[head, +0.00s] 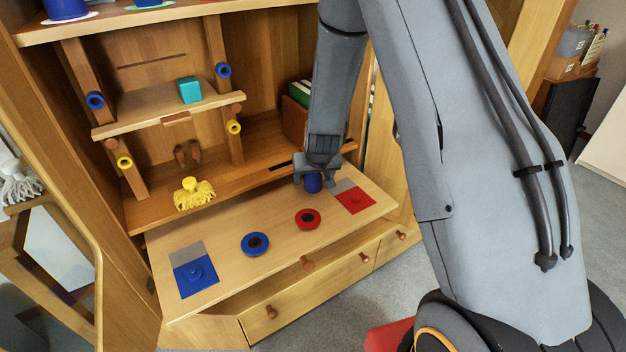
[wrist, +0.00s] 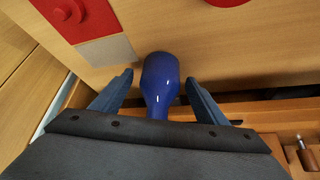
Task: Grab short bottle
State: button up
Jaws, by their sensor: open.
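A short blue bottle (wrist: 160,82) stands between the two open fingers of my gripper (wrist: 159,90) in the wrist view. There is a visible gap between the bottle and each finger. In the head view the blue bottle (head: 313,183) shows just under my gripper (head: 318,178), near the back edge of the pull-out board (head: 330,222). My gripper hides the bottle's upper part there.
A red square (head: 355,201) with a grey patch lies right of the bottle. A red ring (head: 307,219) and a blue ring (head: 255,243) lie in front and left. A blue square (head: 195,276) is at the far left. A shelf with a yellow tasselled thing (head: 193,194) rises behind.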

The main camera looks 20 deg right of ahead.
jog(key=shift+w+f, duration=0.25)
jog(key=shift+f, duration=0.15)
jog(key=c, duration=1.3)
jog(key=shift+r+p, duration=0.4)
jog(key=shift+p, duration=0.05)
jog(key=shift+d, duration=0.1)
